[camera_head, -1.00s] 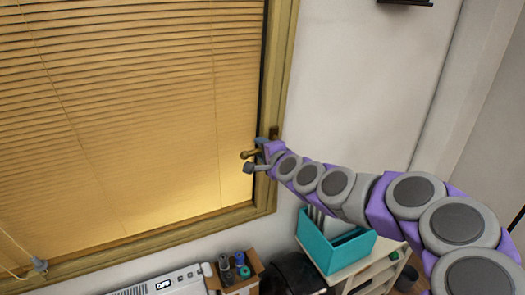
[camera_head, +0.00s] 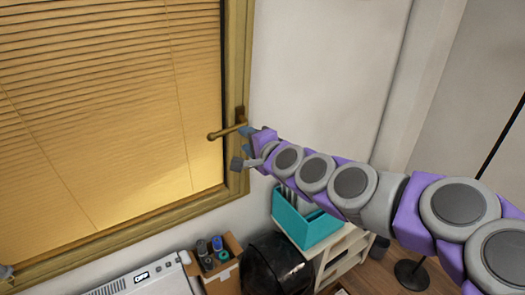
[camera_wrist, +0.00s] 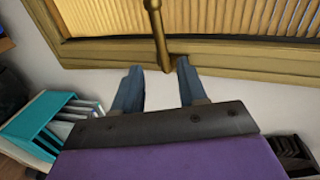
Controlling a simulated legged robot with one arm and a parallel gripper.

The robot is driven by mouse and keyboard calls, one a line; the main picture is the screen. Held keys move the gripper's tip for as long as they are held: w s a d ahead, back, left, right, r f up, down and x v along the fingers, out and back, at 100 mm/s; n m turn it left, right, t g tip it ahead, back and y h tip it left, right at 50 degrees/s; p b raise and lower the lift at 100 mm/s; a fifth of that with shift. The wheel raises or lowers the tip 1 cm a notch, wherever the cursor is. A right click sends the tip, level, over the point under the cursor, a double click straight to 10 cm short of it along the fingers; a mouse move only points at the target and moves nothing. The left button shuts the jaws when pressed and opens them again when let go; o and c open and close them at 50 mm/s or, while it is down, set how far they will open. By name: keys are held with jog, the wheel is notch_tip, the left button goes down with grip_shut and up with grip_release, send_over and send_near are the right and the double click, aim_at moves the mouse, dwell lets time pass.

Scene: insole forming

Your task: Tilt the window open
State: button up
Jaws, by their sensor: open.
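The window (camera_head: 110,100) has a tan frame and lowered yellow blinds, and its sash looks closed. Its brass handle (camera_head: 227,132) lies roughly horizontal on the right frame side, with its free end pointing left. My gripper (camera_head: 241,148) is open with blue fingertips, close by the handle and slightly below it. In the wrist view the handle (camera_wrist: 157,32) runs down the middle, and its end shows in the gap between the two fingers of my gripper (camera_wrist: 157,70). I cannot tell whether the fingers touch it or how far ahead it is.
Below stand a white device with a display (camera_head: 150,279), a box of rolls (camera_head: 218,262), a black bin (camera_head: 275,268) and a teal holder (camera_head: 303,222) on a white shelf (camera_head: 343,250). A thin dark pole stands at right. The wall right of the window is bare.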

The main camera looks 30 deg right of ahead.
jog(key=s+r+b, duration=0.1)
jog(key=s, duration=0.5)
jog(key=shift+s, duration=0.35)
jog(key=shift+r, duration=0.15)
jog(key=s+a+f+n+g+y+b, duration=0.25)
jog(key=s+a+f+n+g, duration=0.3)
jog(key=a+f, duration=0.35)
jog(key=s+a+f+n+g+y+b, duration=0.2)
jog(key=s+a+f+n+g+b, duration=0.15)
jog(key=a+f+n, duration=0.5)
jog(key=s+d+f+n+g+h+b, duration=0.1)
jog(key=s+f+g, duration=0.3)
jog(key=s, duration=0.5)
jog(key=s+d+f+n+g+h+b, duration=0.2)
jog(key=s+f, duration=0.4)
jog(key=s, duration=0.4)
jog(key=g+h, duration=0.1)
jog(key=g, duration=0.1)
jog(key=shift+g+h, duration=0.3)
jog(key=shift+h, duration=0.05)
